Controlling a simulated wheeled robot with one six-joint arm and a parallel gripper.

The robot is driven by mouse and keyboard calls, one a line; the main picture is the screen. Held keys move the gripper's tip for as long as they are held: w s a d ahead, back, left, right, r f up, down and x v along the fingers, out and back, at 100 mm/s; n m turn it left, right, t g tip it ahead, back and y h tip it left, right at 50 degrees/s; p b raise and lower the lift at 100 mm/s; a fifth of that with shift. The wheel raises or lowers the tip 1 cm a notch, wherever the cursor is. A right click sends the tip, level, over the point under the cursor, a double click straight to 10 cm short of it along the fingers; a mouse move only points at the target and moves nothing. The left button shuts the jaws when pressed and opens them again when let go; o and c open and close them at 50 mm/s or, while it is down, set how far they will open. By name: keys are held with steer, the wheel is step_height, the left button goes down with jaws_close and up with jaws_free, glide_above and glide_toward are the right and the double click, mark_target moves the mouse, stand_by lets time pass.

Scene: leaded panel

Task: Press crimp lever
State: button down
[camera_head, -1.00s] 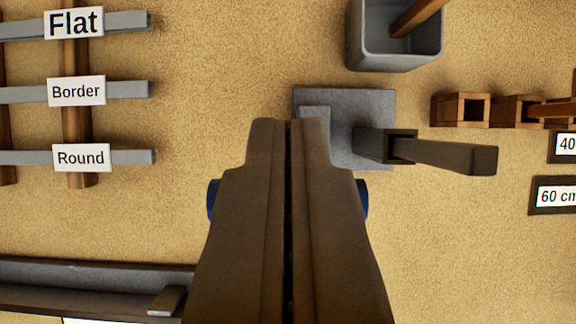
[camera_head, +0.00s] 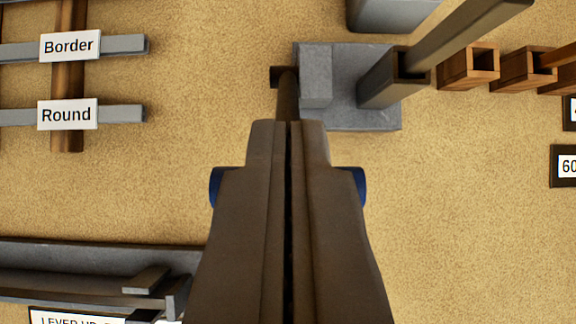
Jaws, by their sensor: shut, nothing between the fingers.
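My gripper (camera_head: 289,124) is shut and empty, pointing up the picture from the bottom centre. Just beyond its tips, a narrow dark bar with a cross-piece (camera_head: 286,88) shows beside a grey block (camera_head: 316,76). The block stands on a grey base plate (camera_head: 345,118). A dark square socket (camera_head: 394,80) on the plate has a long dark bar (camera_head: 462,38) rising from it to the upper right. I cannot tell which bar is the crimp lever, nor whether my tips touch the narrow one. The lower part of the narrow bar is hidden behind my gripper.
At left, grey strips labelled Border (camera_head: 70,46) and Round (camera_head: 66,115) lie across a wooden bar (camera_head: 68,140). A dark channel (camera_head: 90,285) with a partly cut-off "LEVER UP" label (camera_head: 75,318) is at bottom left. Wooden sockets (camera_head: 470,68) stand at right. The lower right surface is clear.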

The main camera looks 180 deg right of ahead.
steer(key=s+f, duration=0.5)
stand_by(0.4)
steer(key=shift+s+f, duration=0.1)
steer(key=shift+s, duration=0.05)
stand_by(0.4)
step_height(320, 180, up, 4)
steer(key=w, duration=0.1)
steer(key=s+r, duration=0.1)
steer(key=s, duration=0.8)
steer(key=shift+s, duration=0.15)
stand_by(0.4)
